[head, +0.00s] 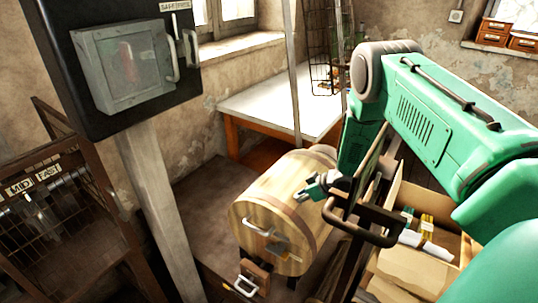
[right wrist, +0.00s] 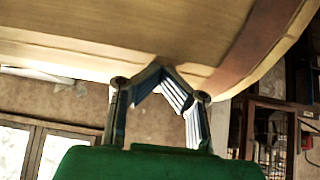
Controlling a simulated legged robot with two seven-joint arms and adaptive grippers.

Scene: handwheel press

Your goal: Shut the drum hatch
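The wooden drum (head: 310,215) lies on its side in the middle of the head view, its round front facing me. A pale handle (head: 259,229) and a grey metal plate (head: 285,251) are on that front. I cannot tell the hatch's outline or how far open it is. My right gripper (head: 314,188) is at the drum's upper right side. In the right wrist view its fingertips (right wrist: 161,68) meet in front of the drum's wooden side (right wrist: 120,30), with nothing seen between them. I cannot tell whether they touch the wood. My left gripper is out of view.
A post with a grey safety box (head: 125,65) stands at left, beside a rack with labelled levers (head: 35,205). A small handled block (head: 252,278) is below the drum's front. A white table (head: 265,100) stands behind, and an open box (head: 410,275) at right.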

